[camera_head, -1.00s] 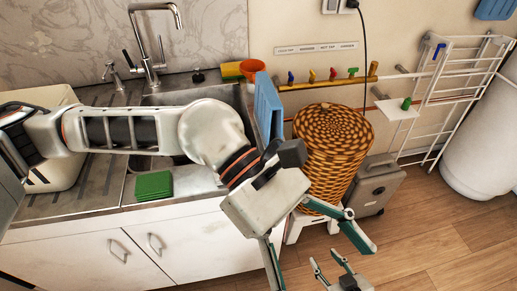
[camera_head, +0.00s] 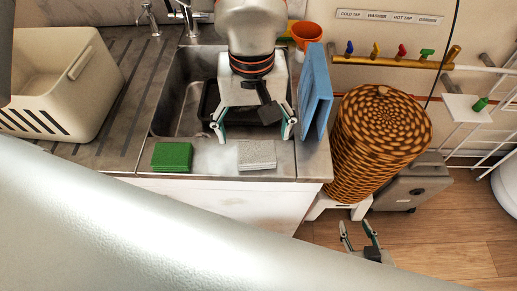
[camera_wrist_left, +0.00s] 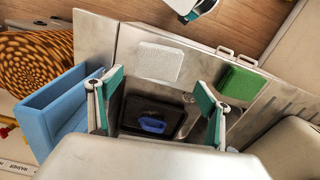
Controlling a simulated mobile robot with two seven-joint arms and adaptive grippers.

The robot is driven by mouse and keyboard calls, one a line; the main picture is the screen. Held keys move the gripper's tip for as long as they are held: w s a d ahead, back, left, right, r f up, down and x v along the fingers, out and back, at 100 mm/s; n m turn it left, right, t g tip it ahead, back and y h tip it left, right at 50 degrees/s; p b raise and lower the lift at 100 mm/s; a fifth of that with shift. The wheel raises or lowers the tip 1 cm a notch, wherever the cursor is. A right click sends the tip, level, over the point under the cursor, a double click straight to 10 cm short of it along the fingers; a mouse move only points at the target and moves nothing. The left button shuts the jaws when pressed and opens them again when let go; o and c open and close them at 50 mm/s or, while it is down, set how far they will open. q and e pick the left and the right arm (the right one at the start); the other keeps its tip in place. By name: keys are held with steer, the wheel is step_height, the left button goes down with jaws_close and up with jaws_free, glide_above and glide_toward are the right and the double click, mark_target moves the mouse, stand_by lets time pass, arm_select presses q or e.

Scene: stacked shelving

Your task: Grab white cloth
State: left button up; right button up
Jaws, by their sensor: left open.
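The white cloth (camera_head: 257,155) lies folded flat on the counter's front edge, before the sink; it also shows in the left wrist view (camera_wrist_left: 158,62). A folded green cloth (camera_head: 171,157) lies to its left, and in the left wrist view (camera_wrist_left: 240,82) to its right. My left gripper (camera_head: 253,132) is open and empty, pointing down over the sink just behind the white cloth. Its spread fingers (camera_wrist_left: 150,92) do not touch the cloth. My right gripper (camera_head: 360,238) is open and empty, low in front of the counter, over the floor.
The sink (camera_head: 180,100) holds a dark tray with a blue part (camera_wrist_left: 152,124). A blue bin (camera_head: 316,95) stands right of the sink, near an orange pot (camera_head: 305,33). A cream crate (camera_head: 60,75) is at left. A wicker basket (camera_head: 380,135) stands right of the counter.

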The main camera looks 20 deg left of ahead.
mark_target(256, 151)
arm_select(q)
steer(key=f, duration=0.4)
steer(key=shift+s+d+f, duration=0.2)
steer(key=shift+s+d, duration=0.15)
steer(key=shift+d, duration=0.05)
steer(key=shift+f, duration=0.65)
steer(key=c, duration=1.2)
